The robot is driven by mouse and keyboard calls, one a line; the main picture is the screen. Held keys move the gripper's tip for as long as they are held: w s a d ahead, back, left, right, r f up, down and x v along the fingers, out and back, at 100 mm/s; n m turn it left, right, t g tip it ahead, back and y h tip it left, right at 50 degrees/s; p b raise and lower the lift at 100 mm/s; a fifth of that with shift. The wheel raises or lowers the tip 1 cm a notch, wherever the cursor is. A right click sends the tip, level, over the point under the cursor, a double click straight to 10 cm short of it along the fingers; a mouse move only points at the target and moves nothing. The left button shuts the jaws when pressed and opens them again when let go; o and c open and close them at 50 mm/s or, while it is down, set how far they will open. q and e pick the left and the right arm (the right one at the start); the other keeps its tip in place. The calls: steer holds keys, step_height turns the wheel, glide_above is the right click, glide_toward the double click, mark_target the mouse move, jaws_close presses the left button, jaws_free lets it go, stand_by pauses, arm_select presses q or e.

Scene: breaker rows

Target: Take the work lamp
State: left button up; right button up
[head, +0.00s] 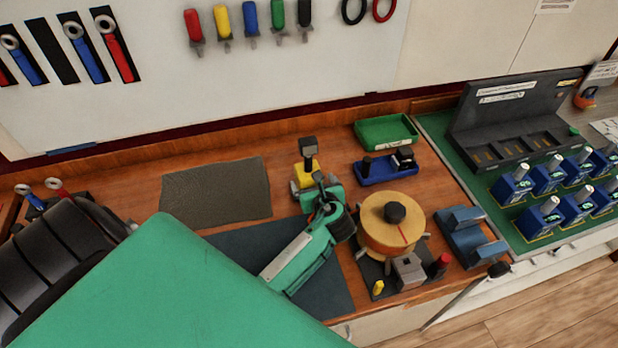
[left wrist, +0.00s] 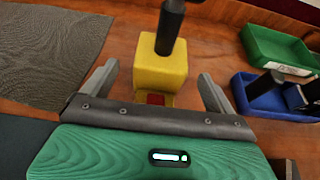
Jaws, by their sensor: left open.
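The work lamp (head: 305,174) stands upright on the wooden bench, with a yellow block base, a dark stem and a dark square head. In the left wrist view the lamp's yellow base (left wrist: 160,70) and dark stem are straight ahead; its head is cut off by the top edge. My left gripper (head: 310,186) is open, with one finger on each side of the yellow base. In the left wrist view gaps show between the base and both fingers. My right gripper is not in view.
A wooden drum with a black knob (head: 395,212) stands right of my left gripper. A blue tray (head: 375,174) and a green tray (head: 388,133) lie behind it. A grey mat (head: 215,190) lies left of the lamp. Blue breakers (head: 513,186) stand at right.

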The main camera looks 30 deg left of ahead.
mark_target(309, 174)
arm_select(q)
steer(key=shift+w+a+f, duration=0.1)
steer(key=shift+w+a, duration=0.2)
steer(key=shift+a, duration=0.05)
steer(key=p+x, duration=0.2)
steer(key=x, duration=0.2)
steer(key=shift+w+a+f, duration=0.2)
steer(key=shift+w+f, duration=0.05)
steer(key=shift+w, duration=0.05)
steer(key=shift+s, duration=0.1)
steer(key=shift+c, duration=1.3)
steer(key=c, duration=1.1)
steer(key=shift+r, duration=0.1)
steer(key=shift+c, duration=0.2)
steer(key=shift+r, duration=0.1)
